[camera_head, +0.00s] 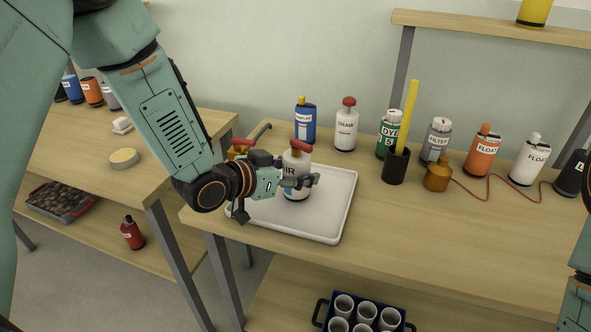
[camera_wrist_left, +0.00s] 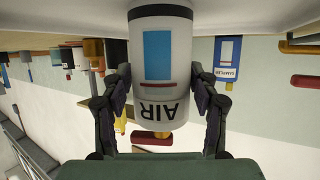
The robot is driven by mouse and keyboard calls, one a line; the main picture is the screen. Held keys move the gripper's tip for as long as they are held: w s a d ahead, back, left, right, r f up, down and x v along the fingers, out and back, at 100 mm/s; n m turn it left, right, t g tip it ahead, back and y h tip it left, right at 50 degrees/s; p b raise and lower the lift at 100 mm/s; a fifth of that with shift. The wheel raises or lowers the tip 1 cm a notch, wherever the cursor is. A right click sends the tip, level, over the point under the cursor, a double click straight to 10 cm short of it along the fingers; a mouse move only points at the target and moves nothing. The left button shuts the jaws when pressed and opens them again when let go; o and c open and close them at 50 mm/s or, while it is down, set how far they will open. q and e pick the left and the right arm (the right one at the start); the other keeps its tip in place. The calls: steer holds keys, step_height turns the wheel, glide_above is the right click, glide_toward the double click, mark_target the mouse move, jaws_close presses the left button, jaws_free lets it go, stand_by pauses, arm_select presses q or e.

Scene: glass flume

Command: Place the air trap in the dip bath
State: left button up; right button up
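The air trap (camera_head: 297,163) is a white bottle marked "AIR" with a dark base and a red top. It is upright over the shallow white tray (camera_head: 335,214), which looks like the dip bath. My left gripper (camera_head: 297,181) is around its body from the left and looks shut on it. In the left wrist view the air trap (camera_wrist_left: 160,60) appears upside down between both fingers (camera_wrist_left: 161,85), with its base close to a white surface. Whether it touches the tray floor is unclear. My right gripper is out of view.
A blue bottle (camera_head: 305,121) and a white "DRAW" bottle (camera_head: 346,127) stand behind the tray. A black cup (camera_head: 396,167) with a yellow stick, an orange-brown bottle (camera_head: 438,175) and float bottles stand right. The bench front right is clear. A cup crate (camera_head: 362,318) sits below.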

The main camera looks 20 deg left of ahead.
arm_select(q)
steer(key=shift+o, duration=0.6)
steer(key=shift+a, duration=0.1)
steer(key=shift+o, duration=0.5)
steer(key=shift+a+f, duration=0.1)
steer(key=shift+a, duration=0.2)
steer(key=shift+d+r, duration=0.25)
steer(key=shift+r, duration=0.05)
steer(key=p+v, duration=0.2)
steer(key=v, duration=0.5)
steer(key=shift+w+r, duration=0.1)
steer(key=shift+p+v, duration=1.5)
steer(key=shift+v, duration=1)
